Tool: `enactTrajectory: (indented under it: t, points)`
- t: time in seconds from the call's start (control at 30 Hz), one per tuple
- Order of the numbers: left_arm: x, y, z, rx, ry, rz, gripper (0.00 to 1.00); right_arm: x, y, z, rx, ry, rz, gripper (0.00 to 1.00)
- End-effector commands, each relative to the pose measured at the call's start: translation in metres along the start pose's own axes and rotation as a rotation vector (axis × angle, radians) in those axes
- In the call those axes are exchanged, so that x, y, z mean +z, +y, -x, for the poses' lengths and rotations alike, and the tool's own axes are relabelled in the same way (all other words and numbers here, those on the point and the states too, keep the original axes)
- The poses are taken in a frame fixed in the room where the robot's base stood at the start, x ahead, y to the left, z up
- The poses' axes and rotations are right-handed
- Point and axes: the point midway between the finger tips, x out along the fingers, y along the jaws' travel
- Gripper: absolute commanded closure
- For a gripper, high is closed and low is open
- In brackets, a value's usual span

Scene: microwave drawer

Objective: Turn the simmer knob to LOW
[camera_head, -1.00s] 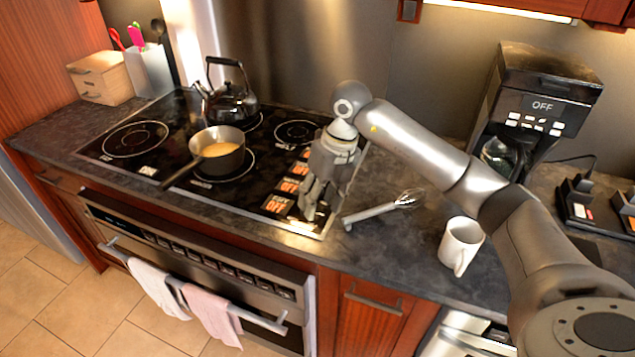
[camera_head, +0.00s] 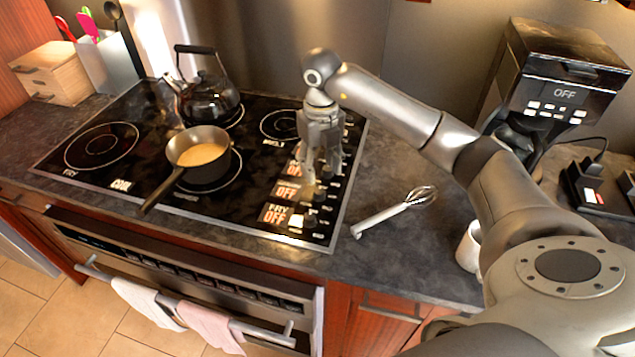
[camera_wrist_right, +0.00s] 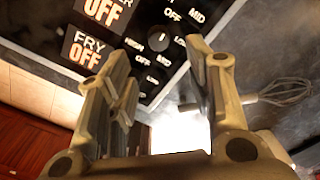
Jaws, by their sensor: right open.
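The simmer knob (camera_head: 319,197) is a dark round knob on the right side of the black cooktop, beside a lit display (camera_head: 287,191) reading OFF. In the right wrist view the knob (camera_wrist_right: 160,38) carries a pale mark, with LOW printed to its right and HIGH to its left. My right gripper (camera_head: 321,186) points down at the knob column, its fingers apart and empty. In the wrist view its fingers (camera_wrist_right: 158,88) open toward the knob, which lies beyond the tips. Contact cannot be told. My left gripper is not in view.
A fry display (camera_head: 275,214) also reads OFF at the front. A saucepan (camera_head: 199,152) and a black kettle (camera_head: 210,100) stand on the cooktop. A whisk (camera_head: 390,213) lies on the counter to the right, near a white mug (camera_head: 467,248) and a coffee maker (camera_head: 550,85).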

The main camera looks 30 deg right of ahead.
Motion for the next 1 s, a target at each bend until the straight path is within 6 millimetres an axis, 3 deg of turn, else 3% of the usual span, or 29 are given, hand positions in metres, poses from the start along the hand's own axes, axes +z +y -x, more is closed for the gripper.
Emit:
enactTrajectory:
  t: [0.1,0.23,0.4,0.57,0.8,1.0]
  points:
    - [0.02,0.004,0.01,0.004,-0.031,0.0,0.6,-0.001,0.0,-0.023,0.0,0.006,0.0,0.53]
    - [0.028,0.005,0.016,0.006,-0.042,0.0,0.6,-0.001,0.001,-0.046,0.002,0.005,0.0,0.53]
    - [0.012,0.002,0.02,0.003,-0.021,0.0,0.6,0.0,0.001,-0.068,0.002,0.002,0.0,0.53]
    - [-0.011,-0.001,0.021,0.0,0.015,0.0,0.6,0.0,0.001,-0.076,0.001,0.0,0.0,0.53]
    - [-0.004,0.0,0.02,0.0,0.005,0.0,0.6,0.0,0.001,-0.077,0.001,0.0,0.001,0.53]
    - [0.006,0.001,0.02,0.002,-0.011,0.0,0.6,0.0,0.001,-0.077,0.001,0.0,0.001,0.78]
